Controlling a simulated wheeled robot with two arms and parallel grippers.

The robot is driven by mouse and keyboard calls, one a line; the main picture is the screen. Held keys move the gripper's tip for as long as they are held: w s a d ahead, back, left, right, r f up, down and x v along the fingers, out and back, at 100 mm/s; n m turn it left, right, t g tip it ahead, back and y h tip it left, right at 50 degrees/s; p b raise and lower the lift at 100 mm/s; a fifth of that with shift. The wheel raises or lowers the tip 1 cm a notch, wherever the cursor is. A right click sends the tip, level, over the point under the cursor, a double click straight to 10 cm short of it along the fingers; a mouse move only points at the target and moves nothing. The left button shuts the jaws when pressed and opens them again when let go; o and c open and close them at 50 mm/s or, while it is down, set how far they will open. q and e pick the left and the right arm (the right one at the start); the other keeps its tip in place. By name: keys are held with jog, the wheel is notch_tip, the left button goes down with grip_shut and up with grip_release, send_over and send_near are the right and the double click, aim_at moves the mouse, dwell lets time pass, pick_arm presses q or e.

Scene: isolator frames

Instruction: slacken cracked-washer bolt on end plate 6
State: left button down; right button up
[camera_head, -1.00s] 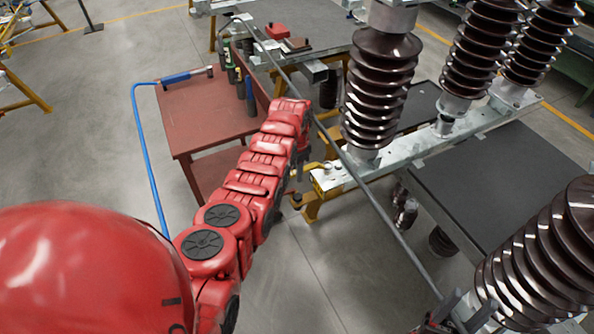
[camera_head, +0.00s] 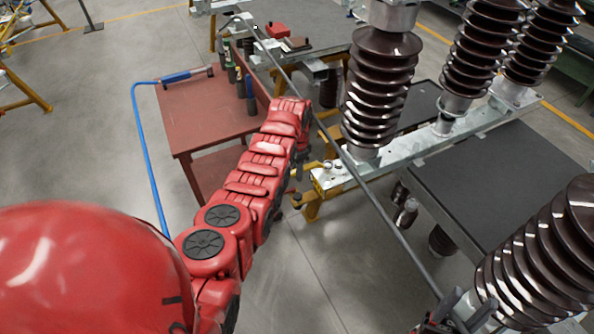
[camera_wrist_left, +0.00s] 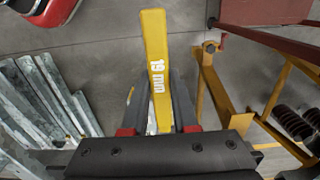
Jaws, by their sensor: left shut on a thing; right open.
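In the head view my left gripper (camera_head: 299,170) is at the end of the red arm, mostly hidden, beside the near end of a galvanised beam. Small round bolt heads (camera_head: 328,165) show on that end plate. Which one has the cracked washer, and the plate's number, cannot be read. The spanner's jaw is not clearly visible. My right gripper (camera_head: 447,318) is open at the bottom edge, partly cut off.
Dark brown ribbed insulators (camera_head: 378,100) stand on the galvanised beam (camera_head: 420,152). A long grey rod (camera_head: 385,215) runs diagonally close to my left gripper. A red-brown table (camera_head: 205,115) with bottles and a blue hose (camera_head: 142,150) is at left. Floor between is clear.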

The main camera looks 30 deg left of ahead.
pick_arm(q)
jog(key=shift+f+b, duration=0.85)
jog(key=shift+f, duration=0.25)
jog(key=shift+d+r+p, duration=0.15)
jog(key=shift+p, duration=0.3)
jog(key=s+d+n, duration=0.1)
jog(key=d+n, duration=1)
jog(key=n, duration=0.1)
jog(key=shift+s+d, duration=0.2)
jog(key=shift+s, duration=0.05)
